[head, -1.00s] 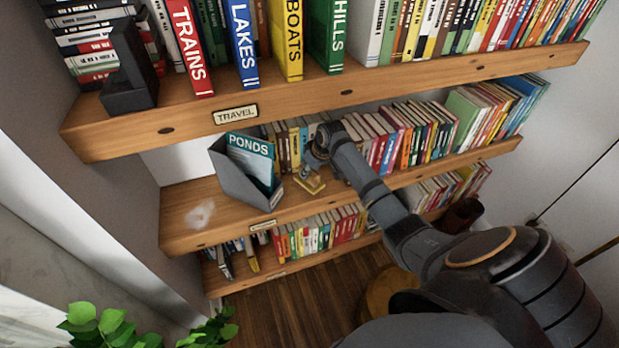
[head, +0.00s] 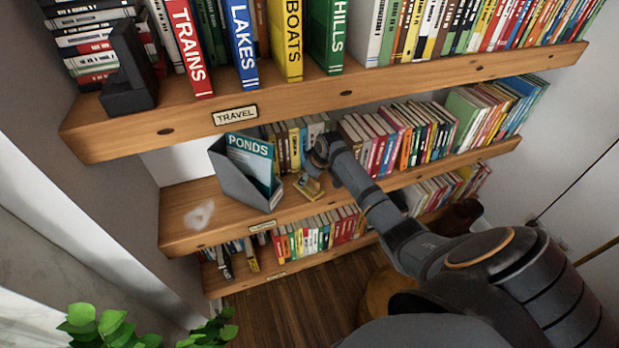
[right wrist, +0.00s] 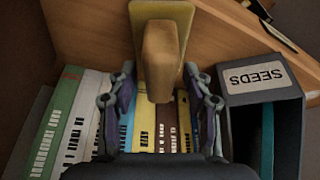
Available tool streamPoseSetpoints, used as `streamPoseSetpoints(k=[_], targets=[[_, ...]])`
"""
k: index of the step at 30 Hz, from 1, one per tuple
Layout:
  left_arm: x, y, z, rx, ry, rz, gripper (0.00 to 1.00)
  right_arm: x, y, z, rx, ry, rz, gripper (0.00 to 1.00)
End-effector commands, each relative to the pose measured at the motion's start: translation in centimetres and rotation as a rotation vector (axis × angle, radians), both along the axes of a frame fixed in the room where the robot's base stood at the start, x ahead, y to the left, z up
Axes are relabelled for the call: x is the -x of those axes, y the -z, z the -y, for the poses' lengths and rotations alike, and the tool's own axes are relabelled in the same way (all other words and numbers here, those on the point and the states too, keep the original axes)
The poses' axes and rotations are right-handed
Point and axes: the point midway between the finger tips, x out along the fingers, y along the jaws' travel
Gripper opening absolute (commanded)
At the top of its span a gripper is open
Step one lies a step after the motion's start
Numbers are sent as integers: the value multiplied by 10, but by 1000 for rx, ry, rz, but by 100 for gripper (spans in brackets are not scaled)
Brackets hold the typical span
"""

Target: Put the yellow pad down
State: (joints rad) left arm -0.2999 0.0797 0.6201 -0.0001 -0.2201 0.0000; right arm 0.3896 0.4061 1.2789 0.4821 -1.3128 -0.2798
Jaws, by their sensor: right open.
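The yellow pad (head: 308,188) with its light wooden handle rests on the middle shelf, just right of the grey file box. In the right wrist view the pad's yellow plate (right wrist: 145,14) and block-shaped handle (right wrist: 160,62) lie ahead of the fingers. My right gripper (head: 314,168) is just behind the pad, near the row of books. In the right wrist view its two fingers (right wrist: 158,108) are spread wide, with the near end of the handle between or just beyond them and no finger touching it. My left gripper is not in view.
The grey file box (head: 236,184) holds a book marked PONDS; its SEEDS label (right wrist: 256,79) faces the wrist camera. Books (head: 298,140) stand behind the pad. The upper shelf (head: 330,97) overhangs. A pale smudge (head: 200,214) marks the otherwise clear left end of the middle shelf.

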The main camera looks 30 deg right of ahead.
Motion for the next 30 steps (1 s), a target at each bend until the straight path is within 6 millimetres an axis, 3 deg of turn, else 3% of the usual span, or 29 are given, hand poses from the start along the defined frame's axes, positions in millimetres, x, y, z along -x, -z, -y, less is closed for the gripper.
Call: streamPoseSetpoints(k=[5,12,18,30], targets=[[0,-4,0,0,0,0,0,5,-18,2,3,-1,3,50],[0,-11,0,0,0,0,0,27,-73,6,4,-1,4,50],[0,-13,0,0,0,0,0,41,-105,8,3,0,1,50],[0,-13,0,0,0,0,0,45,-114,7,0,1,0,50]])
